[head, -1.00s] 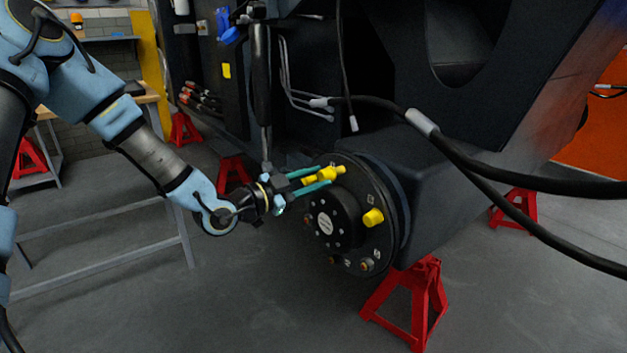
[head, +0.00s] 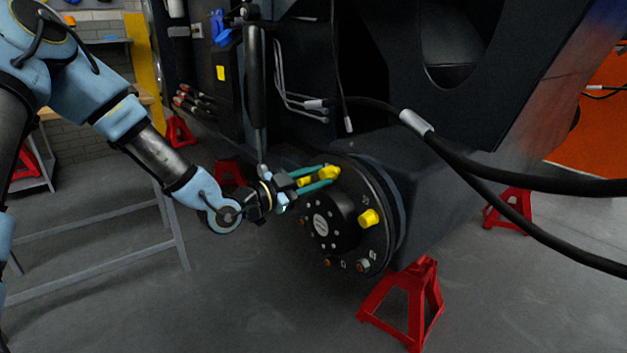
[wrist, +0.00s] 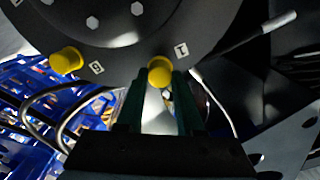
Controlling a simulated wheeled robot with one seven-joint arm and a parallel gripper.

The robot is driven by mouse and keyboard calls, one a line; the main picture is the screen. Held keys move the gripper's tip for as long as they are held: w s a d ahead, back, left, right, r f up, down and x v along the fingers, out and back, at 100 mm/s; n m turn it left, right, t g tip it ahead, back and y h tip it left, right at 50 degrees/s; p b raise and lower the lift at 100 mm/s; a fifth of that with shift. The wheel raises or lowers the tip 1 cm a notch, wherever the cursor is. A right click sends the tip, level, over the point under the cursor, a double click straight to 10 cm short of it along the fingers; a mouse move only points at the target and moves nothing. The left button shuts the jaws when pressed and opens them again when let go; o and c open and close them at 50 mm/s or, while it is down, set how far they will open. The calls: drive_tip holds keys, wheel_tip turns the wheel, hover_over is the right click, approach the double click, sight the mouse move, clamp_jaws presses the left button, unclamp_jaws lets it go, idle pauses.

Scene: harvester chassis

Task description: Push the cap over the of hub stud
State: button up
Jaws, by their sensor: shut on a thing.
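My gripper (head: 328,175) has two teal fingers, shut on a yellow cap (head: 332,172) at the upper rim of the dark round hub (head: 348,244). In the wrist view the cap (wrist: 160,72) sits between the fingertips (wrist: 159,77), against the hub face beside a small white label. The stud under it is hidden, so I cannot tell how deep the cap sits. More yellow (head: 305,181) shows between the fingers, nearer the palm; what it belongs to is unclear. A second yellow cap (head: 369,218) stands on the hub's right side, also in the wrist view (wrist: 65,60).
Bare studs (head: 362,265) show low on the hub. A red jack stand (head: 405,305) stands below it. A thick black hose (head: 480,165) crosses at the right. A dark cylinder (head: 256,90) hangs above my gripper. The floor left of the hub is open.

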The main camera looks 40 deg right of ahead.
drive_tip(key=shift+d, duration=0.65)
drive_tip(key=shift+d, duration=0.1)
drive_tip(key=o, duration=1.1)
drive_tip(key=shift+c, duration=0.2)
drive_tip(key=shift+w+a, duration=0.1)
drive_tip(key=shift+a, duration=2.45)
drive_tip(key=a+p, duration=0.1)
drive_tip(key=a, duration=0.9)
drive_tip(key=shift+w+a, duration=0.35)
drive_tip(key=shift+a, duration=0.05)
